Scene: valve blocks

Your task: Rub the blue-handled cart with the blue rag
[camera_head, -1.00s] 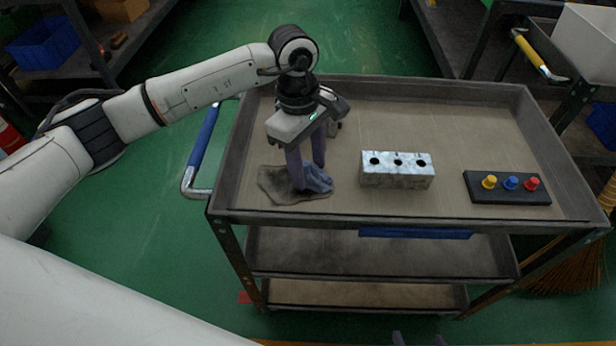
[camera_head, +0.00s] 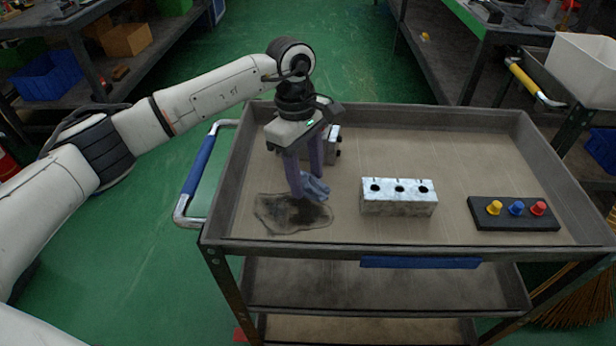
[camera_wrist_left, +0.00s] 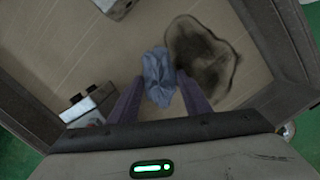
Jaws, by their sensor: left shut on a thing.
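The blue-handled cart (camera_head: 480,150) has a tan top tray with dark raised rims and a blue handle (camera_head: 199,165) at its left end. My left gripper (camera_head: 309,186) is over the left part of the tray, pointing down, shut on the crumpled blue rag (camera_head: 316,190). The rag also shows between the fingers in the left wrist view (camera_wrist_left: 158,78). A dark stain (camera_head: 290,213) lies on the tray just left of and nearer than the rag. I cannot tell whether the rag touches the tray. My right gripper is not seen.
A metal block with three holes (camera_head: 398,197) sits right of the rag. A black block with yellow, blue and red knobs (camera_head: 513,213) is near the right front corner. Another block (camera_head: 331,145) stands behind my gripper. The tray's back right is clear.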

